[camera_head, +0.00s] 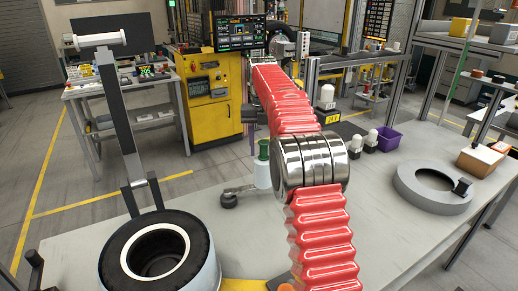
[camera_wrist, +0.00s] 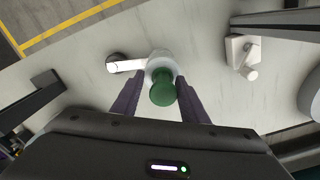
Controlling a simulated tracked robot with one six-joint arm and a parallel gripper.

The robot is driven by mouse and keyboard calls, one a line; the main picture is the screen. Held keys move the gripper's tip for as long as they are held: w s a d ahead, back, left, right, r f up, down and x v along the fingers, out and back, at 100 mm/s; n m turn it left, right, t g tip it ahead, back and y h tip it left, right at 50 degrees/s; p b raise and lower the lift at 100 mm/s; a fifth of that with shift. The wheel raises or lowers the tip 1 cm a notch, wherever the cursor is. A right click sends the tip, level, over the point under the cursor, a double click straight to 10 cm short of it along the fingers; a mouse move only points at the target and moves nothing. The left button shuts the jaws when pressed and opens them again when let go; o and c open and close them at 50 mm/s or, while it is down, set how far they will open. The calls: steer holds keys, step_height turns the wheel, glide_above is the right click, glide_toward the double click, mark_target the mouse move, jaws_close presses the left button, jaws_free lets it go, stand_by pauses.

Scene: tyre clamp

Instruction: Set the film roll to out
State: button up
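My gripper (camera_wrist: 161,112) is open, its two purple fingers apart with a green knob (camera_wrist: 162,90) showing between them. I see gaps on both sides of the knob, and cannot tell how deep the fingers reach. The knob tops a white body with a side bar ending in a dark round foot. In the head view, the green-topped piece (camera_head: 263,160) stands on the bench beside the steel joint of my arm. A white roller (camera_head: 98,40) lies across the top of a tilted post at left; I cannot tell whether it is the film roll.
A dark tyre with a white inner ring (camera_head: 160,250) sits at front left, below the post. A grey ring (camera_head: 430,188) and an orange-brown box (camera_head: 482,160) are on the right of the bench. White stands (camera_head: 356,146) and a purple bin (camera_head: 388,139) lie behind.

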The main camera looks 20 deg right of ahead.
steer(key=shift+r, duration=0.1)
steer(key=shift+r, duration=3.55)
steer(key=shift+c, duration=0.5)
